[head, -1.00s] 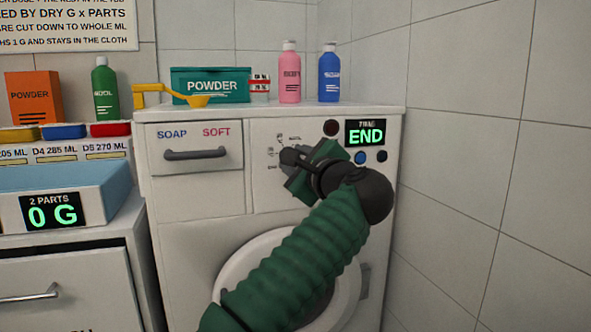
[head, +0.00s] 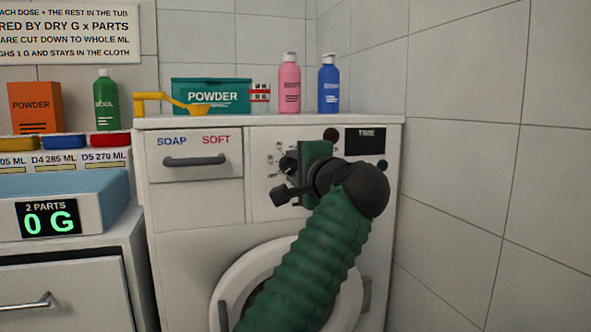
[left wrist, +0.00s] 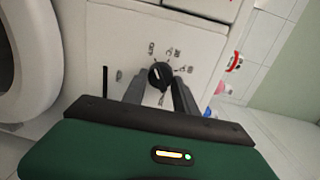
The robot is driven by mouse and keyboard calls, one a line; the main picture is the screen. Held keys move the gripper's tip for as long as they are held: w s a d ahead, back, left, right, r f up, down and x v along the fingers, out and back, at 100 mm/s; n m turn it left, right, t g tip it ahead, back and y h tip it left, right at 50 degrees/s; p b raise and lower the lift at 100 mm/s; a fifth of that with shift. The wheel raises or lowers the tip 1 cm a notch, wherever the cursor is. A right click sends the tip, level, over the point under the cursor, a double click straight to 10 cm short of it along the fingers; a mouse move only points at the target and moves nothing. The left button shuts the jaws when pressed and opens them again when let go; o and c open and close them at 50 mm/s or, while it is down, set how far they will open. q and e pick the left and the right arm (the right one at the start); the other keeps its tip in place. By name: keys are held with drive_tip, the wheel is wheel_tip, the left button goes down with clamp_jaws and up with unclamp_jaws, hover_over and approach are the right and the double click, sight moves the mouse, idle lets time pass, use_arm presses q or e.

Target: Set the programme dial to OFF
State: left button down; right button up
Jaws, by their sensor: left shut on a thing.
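The black programme dial (head: 289,162) is on the washing machine's front panel, left of the dark display (head: 366,141). My left gripper (head: 288,178) is at the dial, its jaws turned so one dark finger shows below it. In the left wrist view the dial (left wrist: 160,76) sits between the two grey fingers (left wrist: 159,92), shut on it. Small labels ring the dial; one at its lower left in the head view seems to read OFF. The gripper partly hides the dial, and where its pointer stands is unclear. The display shows only the word TIME. My right gripper is not in view.
The soap drawer (head: 195,160) is left of the dial, and the round door (head: 235,285) is below. A powder box (head: 211,96), a yellow scoop (head: 150,104) and pink and blue bottles stand on top. A tiled wall (head: 480,200) is close on the right.

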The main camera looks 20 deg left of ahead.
use_arm(q)
drive_tip(key=shift+w+d+f, duration=0.1)
drive_tip(key=shift+d+f, duration=0.05)
drive_tip(key=shift+f, duration=0.15)
drive_tip(key=c, duration=1)
unclamp_jaws()
drive_tip(key=shift+w, duration=0.1)
drive_tip(key=shift+o, duration=0.2)
drive_tip(key=shift+r, duration=0.15)
drive_tip(key=b+v, duration=0.4)
drive_tip(key=v, duration=0.8)
